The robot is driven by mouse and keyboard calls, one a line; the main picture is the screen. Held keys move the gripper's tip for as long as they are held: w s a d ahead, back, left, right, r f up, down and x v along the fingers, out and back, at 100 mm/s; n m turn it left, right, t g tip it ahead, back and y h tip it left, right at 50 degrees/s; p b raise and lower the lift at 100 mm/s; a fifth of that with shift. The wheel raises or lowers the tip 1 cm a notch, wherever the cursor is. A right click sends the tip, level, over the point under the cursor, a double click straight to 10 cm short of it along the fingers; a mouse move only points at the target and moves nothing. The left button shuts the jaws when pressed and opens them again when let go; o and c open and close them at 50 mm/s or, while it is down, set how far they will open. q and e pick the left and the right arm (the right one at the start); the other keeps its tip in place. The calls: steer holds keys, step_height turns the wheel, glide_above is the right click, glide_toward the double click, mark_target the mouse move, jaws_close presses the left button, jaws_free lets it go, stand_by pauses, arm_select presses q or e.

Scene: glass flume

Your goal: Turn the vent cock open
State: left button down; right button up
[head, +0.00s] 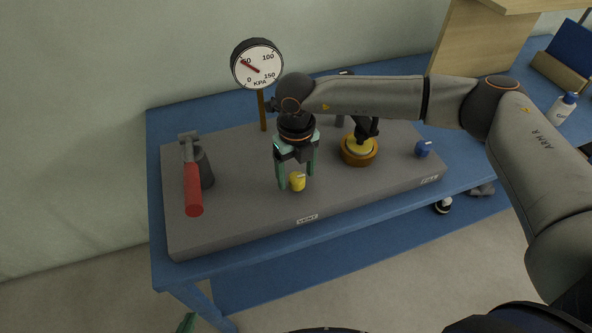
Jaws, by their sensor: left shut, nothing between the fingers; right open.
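The yellow vent cock (297,183) stands on the grey panel behind the VENT label (307,219), with a pale mark on its top. My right gripper (296,182) points down over it with green fingers apart, one on each side of the cock in the picture. I cannot tell whether either finger touches it. The gripper body partly hides the area behind the cock. My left gripper (187,322) shows only as a green fingertip at the bottom edge, shut and empty, in front of the table and well away from the panel.
A red-handled lever (193,190) is at the panel's left. A pressure gauge (257,66) stands behind, its red needle near 50. A brass fitting with a yellow top (359,151) and a blue knob (423,149) are to the right. The panel's front strip is clear.

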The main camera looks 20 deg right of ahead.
jaws_close()
stand_by(0.5)
